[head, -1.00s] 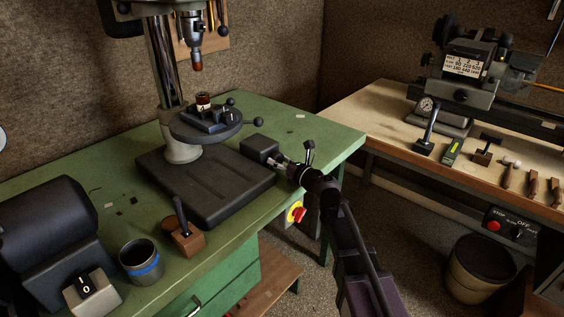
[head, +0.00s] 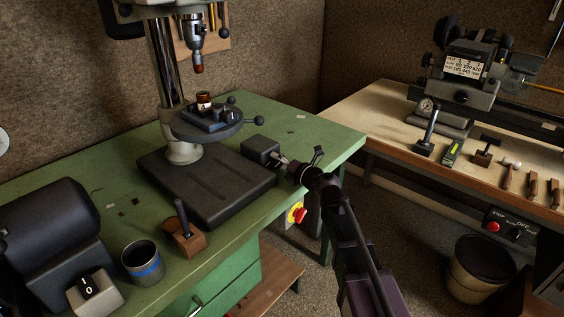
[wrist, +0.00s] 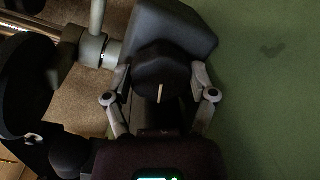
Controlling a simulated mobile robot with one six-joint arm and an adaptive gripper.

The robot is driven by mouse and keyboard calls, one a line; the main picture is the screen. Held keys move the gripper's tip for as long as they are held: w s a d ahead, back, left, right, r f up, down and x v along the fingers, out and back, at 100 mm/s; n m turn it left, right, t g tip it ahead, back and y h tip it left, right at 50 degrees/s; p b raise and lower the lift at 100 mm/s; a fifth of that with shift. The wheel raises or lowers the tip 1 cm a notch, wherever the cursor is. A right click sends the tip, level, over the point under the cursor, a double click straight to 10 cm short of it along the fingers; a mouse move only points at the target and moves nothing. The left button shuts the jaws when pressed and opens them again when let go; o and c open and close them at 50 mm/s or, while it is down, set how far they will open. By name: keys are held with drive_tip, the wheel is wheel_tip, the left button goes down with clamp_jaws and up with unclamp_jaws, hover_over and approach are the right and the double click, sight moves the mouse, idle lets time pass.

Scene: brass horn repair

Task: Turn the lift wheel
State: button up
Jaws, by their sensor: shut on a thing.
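The lift wheel (wrist: 160,68) is a dark, faceted knob with a short pale mark. It sits on the face of a dark grey box, which stands on the green bench beside the drill press base. My gripper (wrist: 158,88) has one finger on each side of the wheel in the wrist view and is shut on it. In the head view my gripper (head: 285,167) reaches the box (head: 260,149) from the right. The wheel is mostly hidden there by the fingers.
The drill press table (head: 207,126) holds a small vise with a brown-and-white piece. A red and yellow stop button (head: 297,213) sits below my gripper on the bench front. A cup (head: 143,262) and wooden block (head: 184,238) stand at the front left.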

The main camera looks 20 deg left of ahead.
drive_tip(key=m, duration=0.4)
drive_tip(key=shift+s+a, duration=0.1)
drive_tip(key=shift+s, duration=0.05)
drive_tip(key=shift+m+g, duration=0.5)
drive_tip(key=shift+m, duration=1.1)
drive_tip(key=o, duration=1)
drive_tip(key=shift+f, duration=0.1)
drive_tip(key=shift+o, duration=0.2)
